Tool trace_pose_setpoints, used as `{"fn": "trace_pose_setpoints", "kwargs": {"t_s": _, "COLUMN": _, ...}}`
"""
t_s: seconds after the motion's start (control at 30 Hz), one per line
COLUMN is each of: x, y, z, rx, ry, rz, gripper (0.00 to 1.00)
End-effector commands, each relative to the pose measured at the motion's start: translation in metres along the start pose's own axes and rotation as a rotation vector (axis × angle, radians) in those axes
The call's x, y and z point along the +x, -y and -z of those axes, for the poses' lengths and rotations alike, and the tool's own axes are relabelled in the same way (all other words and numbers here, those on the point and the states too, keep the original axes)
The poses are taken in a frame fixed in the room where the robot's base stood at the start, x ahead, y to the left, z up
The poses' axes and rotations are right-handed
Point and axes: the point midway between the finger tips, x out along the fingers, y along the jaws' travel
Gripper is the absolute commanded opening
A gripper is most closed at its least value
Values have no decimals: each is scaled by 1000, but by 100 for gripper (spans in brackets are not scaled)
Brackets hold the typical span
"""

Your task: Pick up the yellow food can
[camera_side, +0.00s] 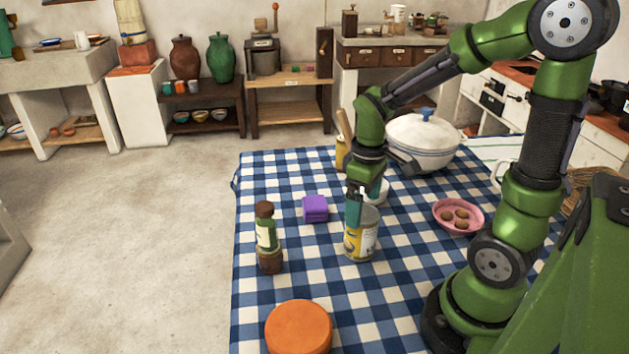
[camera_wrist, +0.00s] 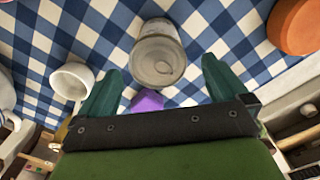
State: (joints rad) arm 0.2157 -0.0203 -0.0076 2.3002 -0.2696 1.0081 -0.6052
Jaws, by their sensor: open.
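The yellow food can (camera_side: 361,240) stands upright on the blue checked tablecloth, with a yellow and white label and a grey metal top. In the wrist view the can (camera_wrist: 158,50) shows its round lid just ahead of my fingers, roughly centred between their lines. My gripper (camera_side: 354,217) is open and points down at the can's upper left side in the side view, overlapping it there. In the wrist view my gripper's two green fingers (camera_wrist: 160,75) are spread wide with nothing held. I cannot tell whether a finger touches the can.
A purple block (camera_side: 315,208) and a green-labelled bottle (camera_side: 267,238) stand left of the can. An orange round object (camera_side: 298,327) is near the front. A pink bowl (camera_side: 458,216) and a white pot (camera_side: 421,142) are to the right and behind.

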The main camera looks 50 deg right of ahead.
Motion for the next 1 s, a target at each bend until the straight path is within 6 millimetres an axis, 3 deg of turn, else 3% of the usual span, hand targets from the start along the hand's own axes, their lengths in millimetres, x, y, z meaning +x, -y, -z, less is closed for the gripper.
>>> {"fn": "trace_pose_setpoints", "kwargs": {"t_s": 0.23, "x": 19, "y": -1, "z": 0, "rx": 1, "ry": 2, "rz": 1, "gripper": 100}}
{"fn": "trace_pose_setpoints", "kwargs": {"t_s": 0.5, "x": 57, "y": -3, "z": 0, "rx": 1, "ry": 3, "rz": 1, "gripper": 100}}
{"fn": "trace_pose_setpoints", "kwargs": {"t_s": 0.77, "x": 61, "y": -3, "z": 1, "rx": 2, "ry": -1, "rz": 0, "gripper": 100}}
{"fn": "trace_pose_setpoints", "kwargs": {"t_s": 0.87, "x": 61, "y": -3, "z": 1, "rx": 2, "ry": -1, "rz": 0, "gripper": 89}}
{"fn": "trace_pose_setpoints", "kwargs": {"t_s": 1.0, "x": 60, "y": -3, "z": 1, "rx": 1, "ry": -1, "rz": 0, "gripper": 68}}
